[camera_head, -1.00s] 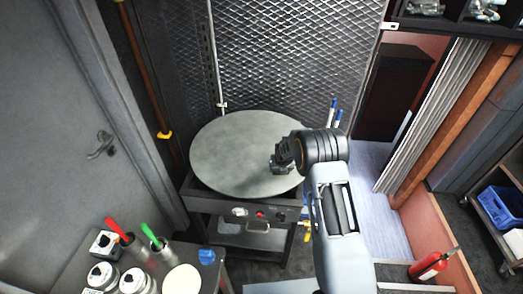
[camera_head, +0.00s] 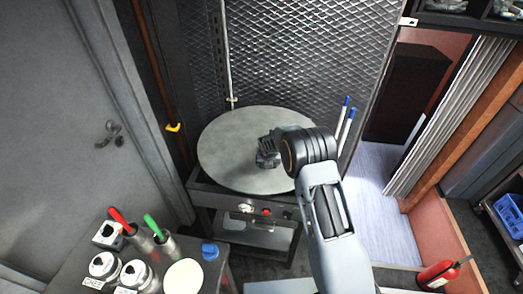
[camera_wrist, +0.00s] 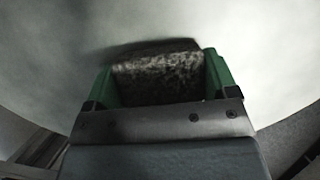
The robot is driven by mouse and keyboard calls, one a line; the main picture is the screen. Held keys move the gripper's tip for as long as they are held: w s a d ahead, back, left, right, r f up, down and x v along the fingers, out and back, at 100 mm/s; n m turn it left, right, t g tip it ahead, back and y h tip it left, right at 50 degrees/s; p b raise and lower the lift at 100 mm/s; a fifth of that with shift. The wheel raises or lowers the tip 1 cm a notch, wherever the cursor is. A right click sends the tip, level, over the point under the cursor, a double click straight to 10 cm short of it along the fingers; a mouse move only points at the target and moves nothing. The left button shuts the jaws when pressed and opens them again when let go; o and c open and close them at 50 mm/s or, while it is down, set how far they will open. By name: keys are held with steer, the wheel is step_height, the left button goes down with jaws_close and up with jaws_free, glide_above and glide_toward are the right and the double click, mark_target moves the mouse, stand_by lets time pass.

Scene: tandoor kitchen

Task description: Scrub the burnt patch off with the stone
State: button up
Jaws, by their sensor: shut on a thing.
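My gripper (camera_head: 268,158) is above the right-of-centre part of the round grey griddle plate (camera_head: 225,150), and my arm comes in from the right. In the wrist view my gripper's green fingers (camera_wrist: 161,88) are shut on a dark speckled stone (camera_wrist: 158,66). The stone is at or just above the pale plate (camera_wrist: 50,50); I cannot tell if it touches. The plate shows faint mottling, but I make out no distinct burnt patch. The area under the stone and gripper is hidden.
The plate sits on a dark stand with knobs (camera_head: 247,208). A side table at lower left holds white-topped jars (camera_head: 103,265), red- and green-handled tools in cups, and a blue item (camera_head: 210,251). Blue-tipped sticks (camera_head: 343,115) stand behind the plate's right. A mesh wall (camera_head: 300,60) is behind.

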steer(key=shift+w+a+f, duration=0.1)
steer(key=shift+w+a, duration=0.1)
steer(key=shift+a, duration=0.6)
steer(key=r+p, duration=0.1)
steer(key=r, duration=0.1)
steer(key=r+p, duration=0.2)
steer(key=r, duration=0.1)
steer(key=shift+w+a+r, duration=0.1)
steer(key=shift+a+r, duration=0.1)
steer(key=shift+r, duration=1.5)
steer(key=shift+d, duration=0.15)
